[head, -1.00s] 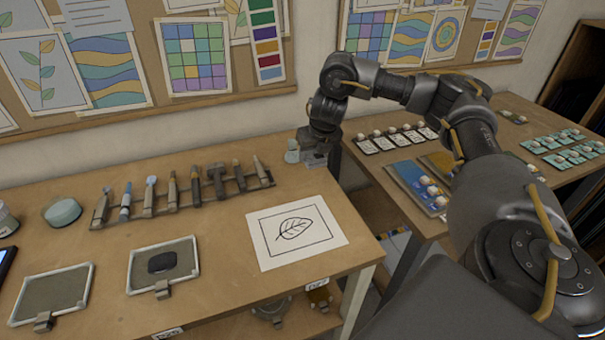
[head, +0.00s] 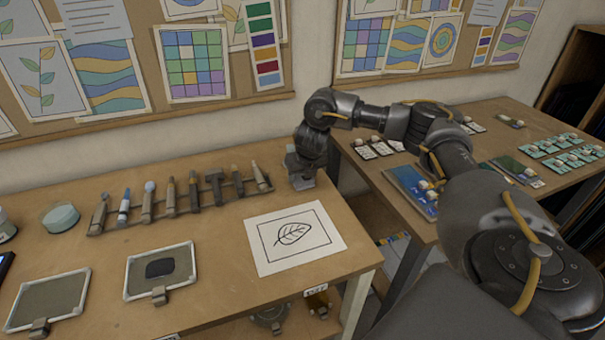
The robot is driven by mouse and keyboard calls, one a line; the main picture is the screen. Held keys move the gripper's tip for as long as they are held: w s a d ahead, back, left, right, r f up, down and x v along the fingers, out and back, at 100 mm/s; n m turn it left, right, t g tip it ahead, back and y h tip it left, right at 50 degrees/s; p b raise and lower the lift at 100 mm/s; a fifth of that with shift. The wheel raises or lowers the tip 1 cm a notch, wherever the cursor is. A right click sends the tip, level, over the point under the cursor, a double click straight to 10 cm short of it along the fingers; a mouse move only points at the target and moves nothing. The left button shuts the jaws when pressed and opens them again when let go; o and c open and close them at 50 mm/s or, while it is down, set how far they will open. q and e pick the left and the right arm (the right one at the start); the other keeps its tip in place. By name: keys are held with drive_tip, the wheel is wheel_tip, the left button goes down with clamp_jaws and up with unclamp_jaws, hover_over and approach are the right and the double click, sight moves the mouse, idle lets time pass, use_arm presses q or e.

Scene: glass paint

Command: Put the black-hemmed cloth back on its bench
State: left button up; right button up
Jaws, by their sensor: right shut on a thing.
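My right gripper (head: 301,178) is low at the back right corner of the near wooden bench (head: 215,225), behind the leaf drawing. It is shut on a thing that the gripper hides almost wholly. A small pale sliver (head: 291,149) shows just behind the gripper; I cannot tell if it belongs to the held thing. I cannot make out a black-hemmed cloth anywhere. My left gripper is not in view.
A leaf drawing (head: 294,237) lies on the near bench. A rack of tools (head: 182,206), a round pale tub (head: 61,217) and two framed panels (head: 161,270) (head: 48,301) stand left. A gap separates it from the right bench (head: 490,140), which holds cards and colored sheets.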

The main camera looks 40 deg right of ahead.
drive_tip(key=o, duration=0.4)
drive_tip(key=shift+f, duration=0.15)
drive_tip(key=o, duration=0.5)
drive_tip(key=shift+r, duration=0.25)
drive_tip(key=shift+s+a+r, duration=0.1)
drive_tip(key=shift+r, duration=0.25)
drive_tip(key=p+v, duration=0.2)
drive_tip(key=v, duration=0.9)
drive_tip(key=shift+s+p, duration=0.1)
drive_tip(key=shift+p, duration=0.25)
drive_tip(key=shift+r, duration=0.1)
